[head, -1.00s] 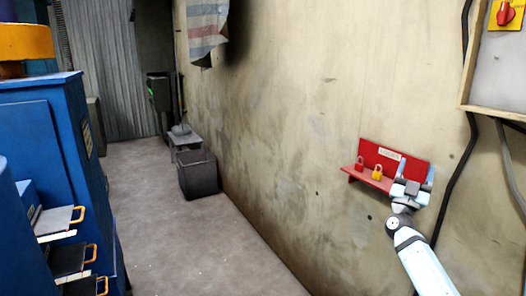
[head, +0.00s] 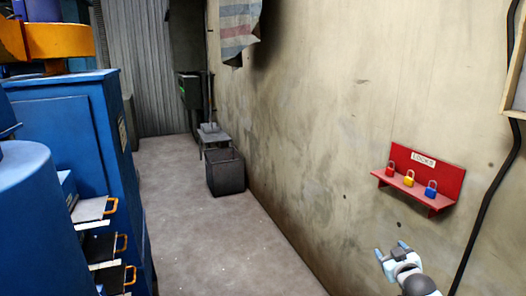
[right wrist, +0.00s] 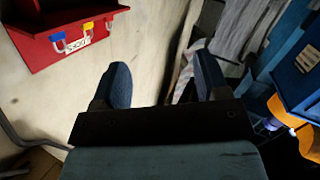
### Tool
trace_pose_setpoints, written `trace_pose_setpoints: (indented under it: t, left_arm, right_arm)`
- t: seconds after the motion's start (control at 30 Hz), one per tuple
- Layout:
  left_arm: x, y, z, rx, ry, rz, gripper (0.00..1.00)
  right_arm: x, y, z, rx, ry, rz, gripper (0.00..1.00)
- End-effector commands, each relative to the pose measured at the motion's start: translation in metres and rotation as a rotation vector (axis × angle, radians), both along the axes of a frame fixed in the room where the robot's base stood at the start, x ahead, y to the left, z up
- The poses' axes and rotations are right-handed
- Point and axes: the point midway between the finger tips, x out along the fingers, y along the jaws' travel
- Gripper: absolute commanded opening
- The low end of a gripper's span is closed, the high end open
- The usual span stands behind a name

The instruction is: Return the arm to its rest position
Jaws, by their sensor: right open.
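My right gripper (head: 392,251) is open and empty in the head view, below and a little left of the red lock shelf (head: 436,180). Its two fingers stand apart in the right wrist view (right wrist: 163,85), with nothing between them. The shelf, marked LOCKS, is on the wall and holds a red padlock (head: 390,169), a yellow padlock (head: 409,178) and a blue padlock (head: 431,188). In the right wrist view the shelf (right wrist: 60,25) appears upside down at the upper left, apart from the fingers. My left gripper is not in view.
A blue machine cabinet (head: 65,130) with open drawers (head: 105,245) stands at the left. A dark bin (head: 226,173) and a small grey table (head: 213,136) stand by the wall further back. The floor (head: 215,240) between is clear. A black cable (head: 490,205) runs down the wall at right.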

Motion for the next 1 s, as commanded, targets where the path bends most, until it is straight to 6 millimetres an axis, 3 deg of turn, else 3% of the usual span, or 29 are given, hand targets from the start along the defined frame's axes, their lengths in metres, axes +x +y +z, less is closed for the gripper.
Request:
trace_pose_setpoints:
  t: [0.1, 0.17, 0.3, 0.43, 0.6, 0.7, 0.8, 1.0]
  left_arm:
    - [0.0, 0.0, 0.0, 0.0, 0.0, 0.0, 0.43]
    - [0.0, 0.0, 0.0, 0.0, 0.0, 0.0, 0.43]
    - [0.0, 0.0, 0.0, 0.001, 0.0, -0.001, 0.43]
    - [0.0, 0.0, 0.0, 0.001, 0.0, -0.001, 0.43]
    - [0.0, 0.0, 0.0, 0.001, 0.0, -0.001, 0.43]
    - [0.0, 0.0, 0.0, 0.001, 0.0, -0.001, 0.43]
    - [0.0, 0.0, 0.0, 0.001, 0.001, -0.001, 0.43]
    - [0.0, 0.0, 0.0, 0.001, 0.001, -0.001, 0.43]
  right_arm:
    - [-0.052, 0.032, -0.057, 0.026, 0.07, 0.04, 0.68]
    - [-0.083, 0.05, -0.084, 0.042, 0.109, 0.062, 0.68]
    - [-0.167, 0.091, -0.138, 0.093, 0.2, 0.106, 0.68]
    - [-0.251, 0.127, -0.173, 0.15, 0.286, 0.138, 0.68]
    - [-0.348, 0.161, -0.193, 0.225, 0.381, 0.157, 0.68]
    - [-0.386, 0.173, -0.195, 0.256, 0.417, 0.16, 0.68]
    - [-0.408, 0.18, -0.195, 0.276, 0.44, 0.16, 0.68]
    - [-0.419, 0.183, -0.195, 0.285, 0.451, 0.16, 0.68]
